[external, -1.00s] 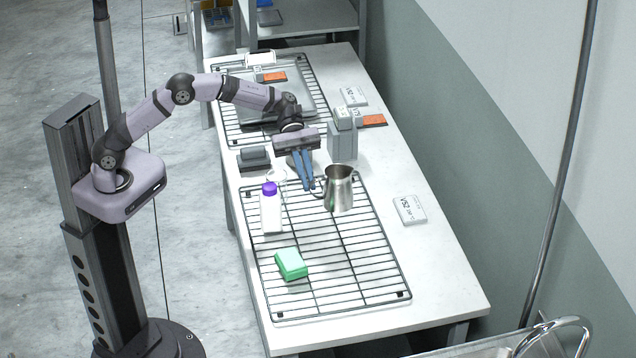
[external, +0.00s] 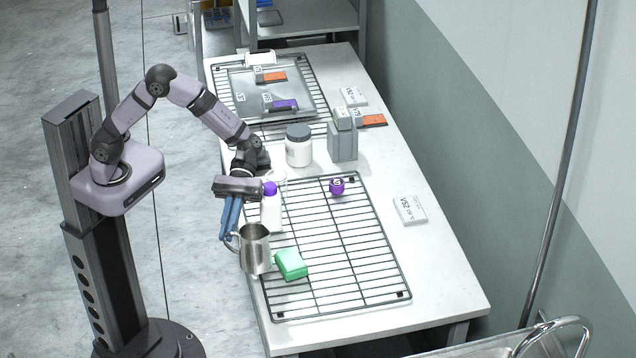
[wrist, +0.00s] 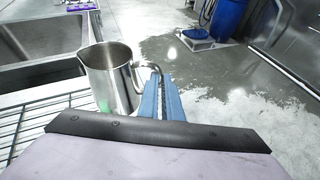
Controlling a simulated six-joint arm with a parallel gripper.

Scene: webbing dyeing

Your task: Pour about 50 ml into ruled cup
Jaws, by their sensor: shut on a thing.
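My gripper (external: 230,236) is shut on the handle of a steel pitcher (external: 256,252). The pitcher looks upright and shows near the left edge of the front wire rack (external: 340,290). In the wrist view the blue fingers (wrist: 160,92) grip the handle at the right of the pitcher (wrist: 112,80); its open mouth shows, but the liquid level cannot be made out. I cannot clearly identify a ruled cup. A pale ring-like shape (external: 276,175) behind the purple-capped white bottle (external: 270,212) is too small to tell.
A green block (external: 291,263) lies right beside the pitcher in the picture. A small purple item (external: 337,186) is at the rack's back. A white jar with a grey lid (external: 299,150) and a grey box (external: 342,142) stand behind.

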